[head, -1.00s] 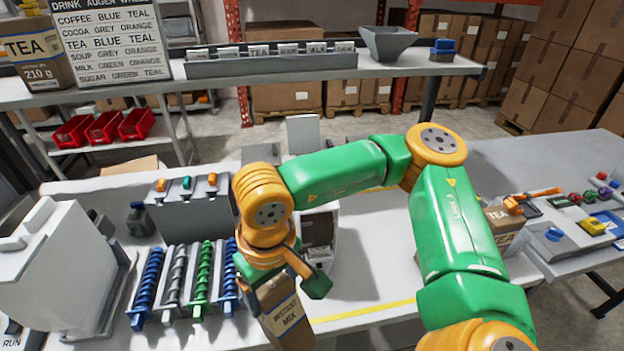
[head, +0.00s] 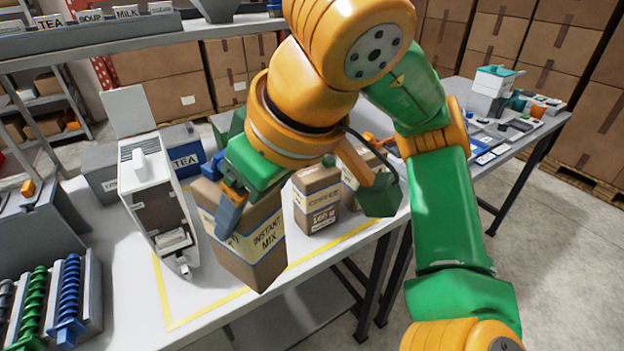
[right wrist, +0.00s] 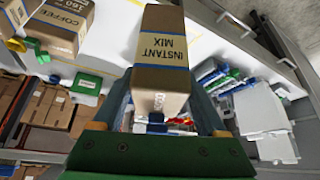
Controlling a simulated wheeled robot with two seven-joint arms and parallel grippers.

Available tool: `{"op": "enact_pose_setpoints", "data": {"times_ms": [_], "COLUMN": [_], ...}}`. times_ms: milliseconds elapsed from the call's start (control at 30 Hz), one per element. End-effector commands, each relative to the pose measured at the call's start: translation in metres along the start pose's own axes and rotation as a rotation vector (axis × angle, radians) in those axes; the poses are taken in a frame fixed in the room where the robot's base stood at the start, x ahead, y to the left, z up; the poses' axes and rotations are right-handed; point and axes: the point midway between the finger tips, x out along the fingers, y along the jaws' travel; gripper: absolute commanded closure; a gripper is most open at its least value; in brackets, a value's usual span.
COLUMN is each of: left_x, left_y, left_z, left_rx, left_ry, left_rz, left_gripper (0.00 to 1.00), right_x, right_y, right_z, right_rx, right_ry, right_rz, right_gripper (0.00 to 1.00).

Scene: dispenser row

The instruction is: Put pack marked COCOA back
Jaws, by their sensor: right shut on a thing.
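The pack is slightly tilted and appears held over the table's front part. In the right wrist view the pack (right wrist: 160,65) sits between the two fingers; small lettering on its end is too unclear to read surely. In the head view one finger shows against the pack and the other is hidden. A similar brown pack (head: 317,202) stands to the right, apparently marked COFFEE, with another (head: 362,172) partly hidden behind my arm. My left gripper is out of view.
A white machine (head: 150,190) with an open front stands left of the held pack. Blue and green augers (head: 68,290) lie at lower left. Yellow tape (head: 215,308) marks the white table, which has free room near its front.

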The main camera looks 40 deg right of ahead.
Motion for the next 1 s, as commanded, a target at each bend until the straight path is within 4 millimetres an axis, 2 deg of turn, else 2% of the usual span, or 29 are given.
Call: {"op": "enact_pose_setpoints", "data": {"times_ms": [67, 233, 300, 433, 633, 800, 1000], "left_x": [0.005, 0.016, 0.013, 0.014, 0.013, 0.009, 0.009], "left_y": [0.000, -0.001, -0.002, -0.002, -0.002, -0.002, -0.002], "left_z": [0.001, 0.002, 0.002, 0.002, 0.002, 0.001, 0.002], "left_rx": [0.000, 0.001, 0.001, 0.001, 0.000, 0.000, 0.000], "left_ry": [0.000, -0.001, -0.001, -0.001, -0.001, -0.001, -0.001], "left_rz": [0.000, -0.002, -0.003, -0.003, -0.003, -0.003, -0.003], "left_gripper": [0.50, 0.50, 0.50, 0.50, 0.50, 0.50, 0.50], "right_x": [0.009, 0.048, 0.061, 0.096, 0.126, 0.150, 0.152], "right_y": [0.010, 0.053, 0.073, 0.093, 0.111, 0.110, 0.110], "right_z": [-0.002, -0.018, -0.027, -0.026, -0.025, -0.013, -0.012], "right_rx": [0.003, 0.009, 0.011, 0.005, 0.003, 0.000, 0.000], "right_ry": [0.003, -0.003, -0.003, 0.000, 0.001, 0.004, 0.007], "right_rz": [-0.003, -0.002, 0.000, 0.003, 0.003, 0.002, 0.000], "right_gripper": [1.00, 1.00, 1.00, 1.00, 1.00, 1.00, 1.00]}}
